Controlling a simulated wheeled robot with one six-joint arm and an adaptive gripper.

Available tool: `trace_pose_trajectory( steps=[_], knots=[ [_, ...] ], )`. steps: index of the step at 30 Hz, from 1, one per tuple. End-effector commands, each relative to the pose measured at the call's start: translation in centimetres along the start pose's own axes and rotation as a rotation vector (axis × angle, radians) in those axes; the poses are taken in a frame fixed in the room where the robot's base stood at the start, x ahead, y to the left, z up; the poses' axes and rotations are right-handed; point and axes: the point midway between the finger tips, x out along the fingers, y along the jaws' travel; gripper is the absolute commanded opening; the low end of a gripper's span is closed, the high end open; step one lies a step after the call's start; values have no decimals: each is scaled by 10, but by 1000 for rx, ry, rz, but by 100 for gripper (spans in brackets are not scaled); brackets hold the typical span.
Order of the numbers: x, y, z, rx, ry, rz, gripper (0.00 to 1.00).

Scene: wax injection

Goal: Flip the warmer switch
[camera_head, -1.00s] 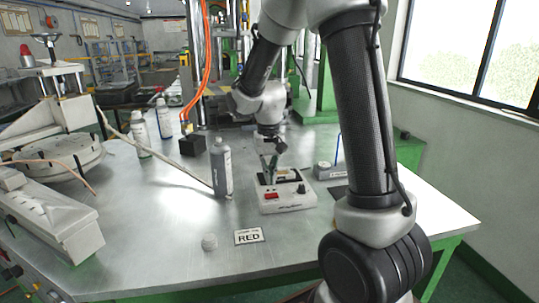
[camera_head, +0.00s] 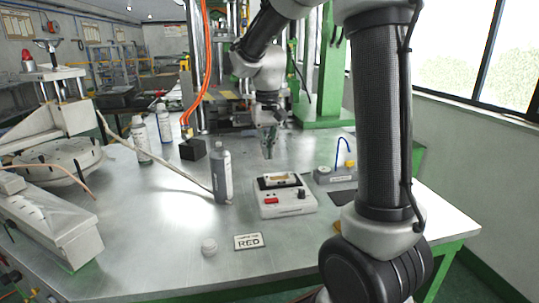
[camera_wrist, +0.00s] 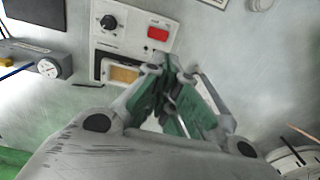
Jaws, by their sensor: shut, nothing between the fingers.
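The warmer (camera_head: 286,203) is a white box on the metal table, with a dark-framed well holding a tan block on top. Its red switch (camera_head: 271,200) and a black knob (camera_head: 301,194) sit on the front edge. The switch also shows in the wrist view (camera_wrist: 158,34), left of it the knob (camera_wrist: 109,22). My gripper (camera_head: 268,155) is shut and empty, in the air above and behind the warmer, apart from it. In the wrist view my gripper's green-padded fingers (camera_wrist: 172,70) hide part of the warmer's well. Whether the switch is on or off I cannot tell.
A grey bottle (camera_head: 221,172) stands close left of the warmer. A grey device with a blue wire (camera_head: 336,174) is behind right. A black block (camera_head: 192,149) stands further back.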

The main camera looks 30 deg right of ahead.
Motion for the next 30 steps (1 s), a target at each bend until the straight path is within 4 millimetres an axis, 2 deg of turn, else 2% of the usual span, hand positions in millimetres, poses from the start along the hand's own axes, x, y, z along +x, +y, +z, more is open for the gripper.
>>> trace_pose_trajectory(
  steps=[7,11,17,24,30],
  knots=[
    [0,-3,-1,0,0,-8,0],
    [7,-3,0,0,-1,-7,0],
    [40,-3,0,0,-4,-6,0],
    [92,-4,0,0,-4,-6,0],
    [124,-4,0,0,-2,-7,0]
  ],
)
